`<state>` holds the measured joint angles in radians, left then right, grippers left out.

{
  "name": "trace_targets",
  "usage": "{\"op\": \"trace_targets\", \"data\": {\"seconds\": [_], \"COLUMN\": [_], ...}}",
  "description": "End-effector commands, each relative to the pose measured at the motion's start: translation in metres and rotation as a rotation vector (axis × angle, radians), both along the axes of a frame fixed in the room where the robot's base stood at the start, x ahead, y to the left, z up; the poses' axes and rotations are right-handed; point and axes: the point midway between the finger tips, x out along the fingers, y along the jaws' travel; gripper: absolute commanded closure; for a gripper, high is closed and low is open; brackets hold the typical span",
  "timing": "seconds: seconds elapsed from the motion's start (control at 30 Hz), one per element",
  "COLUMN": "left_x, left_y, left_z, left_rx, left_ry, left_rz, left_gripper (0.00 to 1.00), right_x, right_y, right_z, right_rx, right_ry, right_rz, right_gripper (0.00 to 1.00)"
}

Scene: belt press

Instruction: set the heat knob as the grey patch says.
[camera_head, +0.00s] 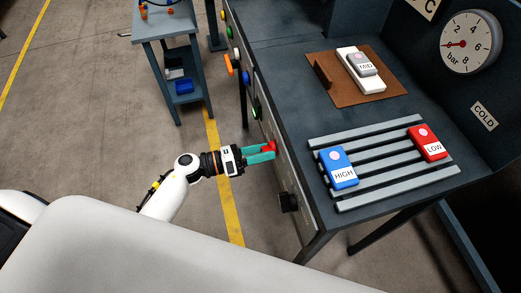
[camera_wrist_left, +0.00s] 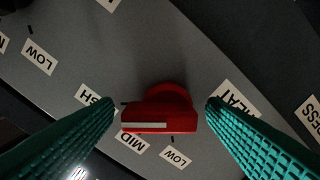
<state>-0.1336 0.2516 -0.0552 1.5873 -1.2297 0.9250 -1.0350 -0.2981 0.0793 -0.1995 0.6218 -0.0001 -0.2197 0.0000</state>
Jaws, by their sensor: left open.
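The red heat knob (camera_wrist_left: 160,112) sits on the grey front panel between the two teal fingers of my left gripper (camera_wrist_left: 160,130). Gaps show on both sides. Its crossbar lies across the view, with a white line on its left part, whose end is near the HIGH and MID labels. Labels HIGH (camera_wrist_left: 88,95), partly hidden by a finger, MID (camera_wrist_left: 132,142), LOW (camera_wrist_left: 176,157) and HEAT (camera_wrist_left: 234,98) surround it. In the head view my left gripper (camera_head: 262,152) is at the red knob (camera_head: 272,146). The grey patch (camera_head: 363,62) reads MID and lies on a white piece.
A brown mat (camera_head: 333,98) bears the white piece (camera_head: 376,83). A slatted rack (camera_head: 395,189) holds a blue HIGH patch (camera_head: 338,168) and a red LOW patch (camera_head: 428,143). A black knob (camera_head: 288,202) is nearer on the panel; green and orange controls are farther along.

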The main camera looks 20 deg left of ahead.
Motion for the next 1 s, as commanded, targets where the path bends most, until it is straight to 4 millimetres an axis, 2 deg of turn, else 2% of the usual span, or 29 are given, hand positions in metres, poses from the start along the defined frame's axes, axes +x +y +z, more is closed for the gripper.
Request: {"op": "trace_targets", "data": {"seconds": [0.03, 0.3, 0.67, 1.0], "left_x": [0.0, 0.0, 0.0, 0.001], "left_y": [0.0, 0.0, 0.0, 0.001], "left_z": [0.0, 0.0, 0.002, 0.005], "left_rx": [0.0, -0.001, -0.035, -0.173], "left_ry": [0.0, 0.0, 0.05, 0.254], "left_rz": [0.0, -0.001, -0.001, -0.003], "left_gripper": [0.34, 0.77, 0.77, 0.77], "right_x": [0.0, -0.001, -0.002, -0.003], "right_y": [0.001, 0.003, 0.002, -0.002], "right_z": [0.0, 0.0, 0.003, 0.013], "right_rx": [0.002, 0.004, 0.001, -0.003], "right_ry": [0.0, 0.002, 0.003, 0.004], "right_rz": [-0.001, -0.001, 0.0, 0.002], "right_gripper": [0.64, 0.64, 0.64, 0.64]}}
